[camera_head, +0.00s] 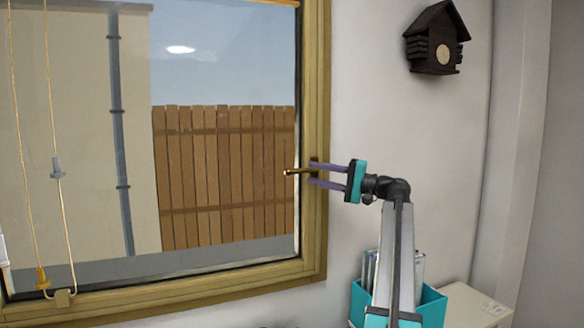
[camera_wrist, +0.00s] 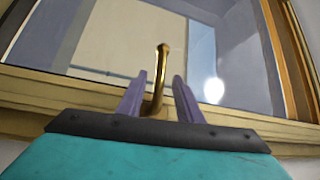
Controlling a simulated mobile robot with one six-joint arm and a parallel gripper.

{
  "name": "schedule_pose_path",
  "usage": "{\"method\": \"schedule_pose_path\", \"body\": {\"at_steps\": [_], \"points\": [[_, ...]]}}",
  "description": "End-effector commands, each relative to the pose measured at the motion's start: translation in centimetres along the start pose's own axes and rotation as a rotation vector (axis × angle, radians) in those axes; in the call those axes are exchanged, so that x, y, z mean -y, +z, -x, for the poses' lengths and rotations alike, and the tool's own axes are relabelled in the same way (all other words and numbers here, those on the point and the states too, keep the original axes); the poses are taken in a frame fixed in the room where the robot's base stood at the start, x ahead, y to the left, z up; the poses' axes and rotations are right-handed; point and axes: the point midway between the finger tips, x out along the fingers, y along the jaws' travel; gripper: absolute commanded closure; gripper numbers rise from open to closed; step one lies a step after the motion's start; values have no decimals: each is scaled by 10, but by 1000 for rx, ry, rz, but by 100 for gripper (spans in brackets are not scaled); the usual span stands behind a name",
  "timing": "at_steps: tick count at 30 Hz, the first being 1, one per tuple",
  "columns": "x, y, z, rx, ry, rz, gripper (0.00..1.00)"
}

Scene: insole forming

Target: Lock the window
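The window (camera_head: 225,130) fills the left of the head view, in a yellowish wooden frame (camera_head: 316,80). It looks closed against its frame. Its brass handle (camera_head: 298,171) sits on the right side of the frame and points left, roughly level. My gripper (camera_head: 312,172) reaches the handle from the right, with its two purple fingers above and below the handle's base. In the wrist view, the handle (camera_wrist: 163,62) rises between the fingertips of my gripper (camera_wrist: 160,76). The fingers are apart, with gaps visible on both sides of the handle.
A dark wooden birdhouse-shaped clock (camera_head: 437,40) hangs on the wall at upper right. A teal box (camera_head: 432,306) with files and a pale box (camera_head: 470,304) stand below, near my arm. Blind cords (camera_head: 55,167) hang at the window's left.

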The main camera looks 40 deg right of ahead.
Motion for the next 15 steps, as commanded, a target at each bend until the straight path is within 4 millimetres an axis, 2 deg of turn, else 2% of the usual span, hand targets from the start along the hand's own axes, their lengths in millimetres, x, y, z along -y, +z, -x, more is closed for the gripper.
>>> {"method": "schedule_pose_path", "body": {"at_steps": [15], "points": [[2, -1, -72, -1, 0, 0, 67]]}}
